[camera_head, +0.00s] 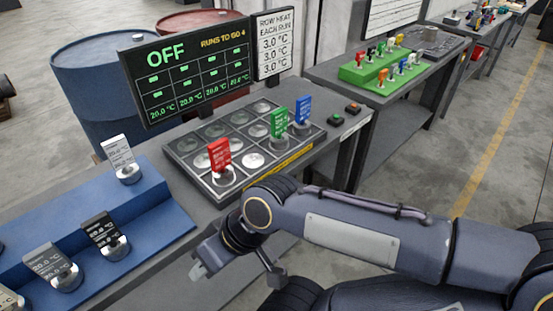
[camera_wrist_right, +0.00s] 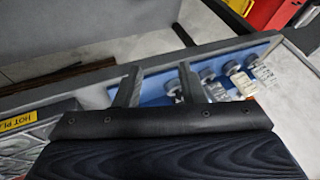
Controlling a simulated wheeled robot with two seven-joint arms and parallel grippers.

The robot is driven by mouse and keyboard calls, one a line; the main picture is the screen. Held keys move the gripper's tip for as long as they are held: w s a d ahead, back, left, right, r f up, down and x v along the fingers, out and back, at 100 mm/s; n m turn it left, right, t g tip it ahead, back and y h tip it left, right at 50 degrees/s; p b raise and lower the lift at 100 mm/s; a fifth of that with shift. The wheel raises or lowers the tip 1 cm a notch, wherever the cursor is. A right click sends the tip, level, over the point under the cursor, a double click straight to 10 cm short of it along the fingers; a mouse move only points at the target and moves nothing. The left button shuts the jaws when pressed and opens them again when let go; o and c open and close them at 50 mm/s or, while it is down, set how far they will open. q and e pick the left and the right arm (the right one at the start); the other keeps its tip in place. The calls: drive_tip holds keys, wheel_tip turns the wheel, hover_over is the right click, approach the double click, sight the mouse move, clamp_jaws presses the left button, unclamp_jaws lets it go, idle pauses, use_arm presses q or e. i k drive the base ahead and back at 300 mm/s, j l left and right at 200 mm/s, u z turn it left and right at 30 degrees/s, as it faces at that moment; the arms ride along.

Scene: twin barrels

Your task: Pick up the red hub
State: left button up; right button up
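The red hub (camera_head: 219,155) has a red tag on a round metal base. It stands upright in the front row of the hot plate (camera_head: 186,147), near its left end. My right gripper (camera_head: 237,272) is open and empty, in front of the table edge and lower in the picture than the red hub, apart from it. In the right wrist view its two fingers (camera_wrist_right: 158,88) stand apart with nothing between them. I cannot make out the red hub in the wrist view. My left gripper is not in view.
A green hub (camera_head: 279,123) and a blue hub (camera_head: 303,110) stand on the hot plate's right side. A blue stepped rack (camera_head: 150,213) at left holds white, black and grey hubs. A display (camera_head: 188,70) reading OFF stands behind the plate. Two buttons (camera_head: 344,114) sit at right.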

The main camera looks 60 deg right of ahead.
sight(219, 154)
drive_tip(key=l+z, duration=0.1)
drive_tip(key=z, duration=1.4)
drive_tip(key=i+j+u, duration=0.1)
drive_tip(key=i+u, duration=0.25)
drive_tip(key=i, duration=0.15)
